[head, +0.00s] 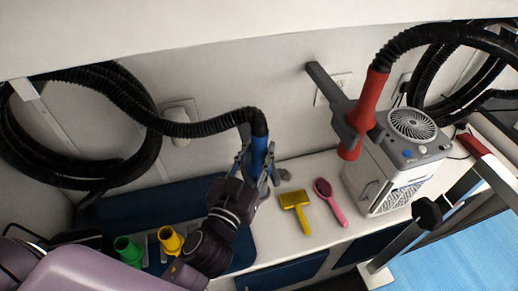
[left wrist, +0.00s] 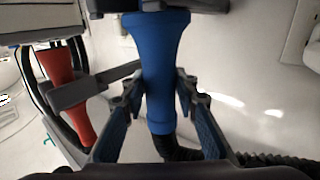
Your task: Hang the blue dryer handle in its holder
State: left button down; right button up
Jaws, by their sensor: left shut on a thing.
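The blue dryer handle (head: 258,152) is upright in my left gripper (head: 256,168), above the back of the counter near the wall. A black hose runs from its top end to the left. In the left wrist view the handle (left wrist: 164,65) is between the two fingers of the left gripper (left wrist: 160,88), which are shut on it. A dark bracket-like part (left wrist: 155,6) shows at that view's top edge, by the handle's wide end; I cannot tell whether it is the holder. My right gripper is not in view.
A red dryer handle (head: 367,103) hangs in a grey wall holder (head: 328,85) on the right. A white dryer box (head: 378,185) stands below it. A yellow brush (head: 295,200) and pink brush (head: 324,190) lie on the counter. Green (head: 127,250) and yellow (head: 169,240) pieces stand left.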

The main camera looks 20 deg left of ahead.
pick_arm(q)
jog(key=shift+r, duration=0.15)
jog(key=c, duration=1.4)
grip_release()
jog(key=shift+c, duration=0.2)
jog(key=shift+o, duration=0.9)
jog(key=shift+f, duration=0.2)
jog(key=o, duration=0.5)
jog(key=shift+c, duration=0.2)
jog(key=shift+r, duration=0.1)
jog(key=shift+s, duration=0.1)
